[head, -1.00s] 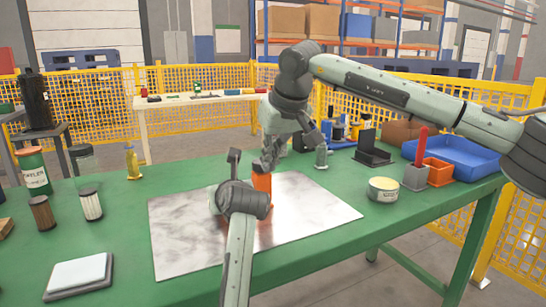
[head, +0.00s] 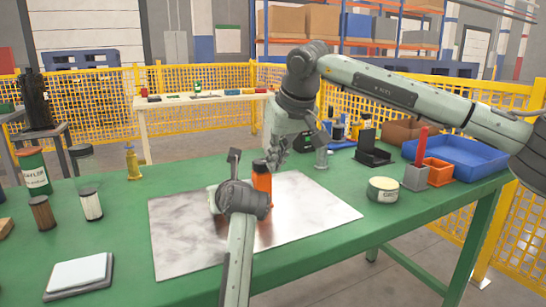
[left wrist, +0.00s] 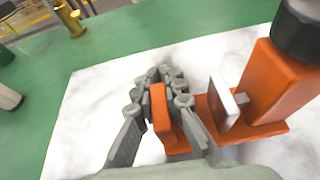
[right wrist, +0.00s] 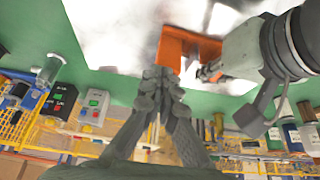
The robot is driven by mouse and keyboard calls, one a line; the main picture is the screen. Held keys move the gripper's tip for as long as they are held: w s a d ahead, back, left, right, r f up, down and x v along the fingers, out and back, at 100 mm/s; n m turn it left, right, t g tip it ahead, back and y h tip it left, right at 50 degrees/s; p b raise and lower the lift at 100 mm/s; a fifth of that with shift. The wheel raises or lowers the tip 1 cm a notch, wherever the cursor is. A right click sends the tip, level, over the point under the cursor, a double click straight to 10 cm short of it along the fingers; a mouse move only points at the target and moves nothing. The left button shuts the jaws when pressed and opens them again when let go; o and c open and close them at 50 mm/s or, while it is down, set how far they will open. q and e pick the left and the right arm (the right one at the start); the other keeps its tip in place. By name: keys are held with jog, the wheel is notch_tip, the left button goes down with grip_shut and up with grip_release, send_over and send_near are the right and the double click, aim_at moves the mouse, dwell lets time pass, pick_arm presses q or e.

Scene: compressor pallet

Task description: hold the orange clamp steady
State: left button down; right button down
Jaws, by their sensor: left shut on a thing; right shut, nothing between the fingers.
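The orange clamp (head: 262,184) stands on the shiny metal sheet, its lower part hidden by my left wrist in the head view. In the left wrist view, the clamp (left wrist: 278,85) has a tall block with a black top, a pale jaw plate and a shorter upright. My left gripper (left wrist: 160,85) is shut on that shorter upright. My right gripper (head: 276,158) is shut and empty beside the clamp's top, toward the far side. In the right wrist view, its closed fingertips (right wrist: 162,78) show close to the orange clamp (right wrist: 185,46); I cannot tell whether they touch.
The metal sheet (head: 180,240) lies on the green table (head: 130,280). At right are a round tin (head: 384,190), a grey and orange bin pair (head: 438,173) and a blue tray (head: 465,160). Cylinders (head: 91,205) and a white-topped pad (head: 80,272) lie left.

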notch_tip(320, 180, up, 6)
dwell(0.5)
jog(key=shift+s, duration=0.1)
notch_tip(320, 180, down, 6)
jog(key=a, duration=0.1)
jog(key=shift+s, duration=0.35)
dwell(0.5)
jog(key=shift+w+a, duration=0.25)
dwell(0.5)
jog(key=shift+w+d, duration=0.15)
jog(key=shift+w, duration=0.05)
dwell(0.7)
jog(key=shift+s, duration=0.1)
